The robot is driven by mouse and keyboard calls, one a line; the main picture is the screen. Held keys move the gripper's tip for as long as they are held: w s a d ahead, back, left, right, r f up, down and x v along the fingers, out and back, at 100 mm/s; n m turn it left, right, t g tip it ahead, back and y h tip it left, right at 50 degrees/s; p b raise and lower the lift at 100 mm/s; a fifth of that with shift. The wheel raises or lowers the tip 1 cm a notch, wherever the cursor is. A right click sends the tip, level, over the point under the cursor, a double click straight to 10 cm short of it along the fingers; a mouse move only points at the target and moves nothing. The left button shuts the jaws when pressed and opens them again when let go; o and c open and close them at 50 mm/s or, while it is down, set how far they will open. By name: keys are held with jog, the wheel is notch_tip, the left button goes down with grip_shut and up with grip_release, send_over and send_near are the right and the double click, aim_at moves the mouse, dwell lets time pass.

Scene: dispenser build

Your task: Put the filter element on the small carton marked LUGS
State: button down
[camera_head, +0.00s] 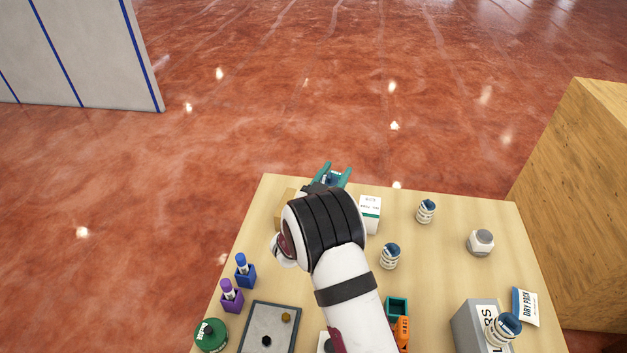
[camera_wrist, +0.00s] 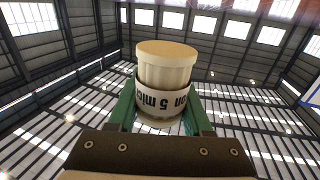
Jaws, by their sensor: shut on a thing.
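My gripper (camera_head: 331,177) is at the far edge of the table, its green fingers pointing away. In the head view the filter element (camera_head: 333,179) shows only as a dark blue patch between the fingers. I cannot read LUGS on any carton. A tan carton (camera_head: 284,212) is mostly hidden behind my wrist, with no marking visible. A white and green carton (camera_head: 370,212) stands right of my gripper, its print too small to read.
A grey-white jar (camera_head: 480,242) is right.

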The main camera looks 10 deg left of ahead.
jog(key=d+r, duration=0.3)
jog(key=d, duration=0.1)
jog(key=w+a+f+n+y, duration=0.1)
jog(key=a+f+y, duration=0.1)
jog(key=a, duration=0.2)
jog(key=w+a+f+n+y, duration=0.1)
jog(key=a+f+n+y, duration=0.1)
jog(key=a, duration=0.3)
jog(key=w+a+f+n+y, duration=0.1)
jog(key=w+a+f+y, duration=0.1)
jog(key=a, duration=0.3)
jog(key=shift+a+f+n+y, duration=0.2)
jog(key=shift+n+y, duration=0.1)
jog(key=shift+y, duration=0.3)
jog(key=shift+w+a+f, duration=0.1)
jog(key=shift+a+f, duration=0.05)
jog(key=shift+f, duration=0.95)
jog(key=shift+a+f, duration=0.15)
jog(key=shift+f, duration=0.95)
jog(key=shift+c, duration=1.6)
grip_release()
jog(key=shift+f, duration=0.1)
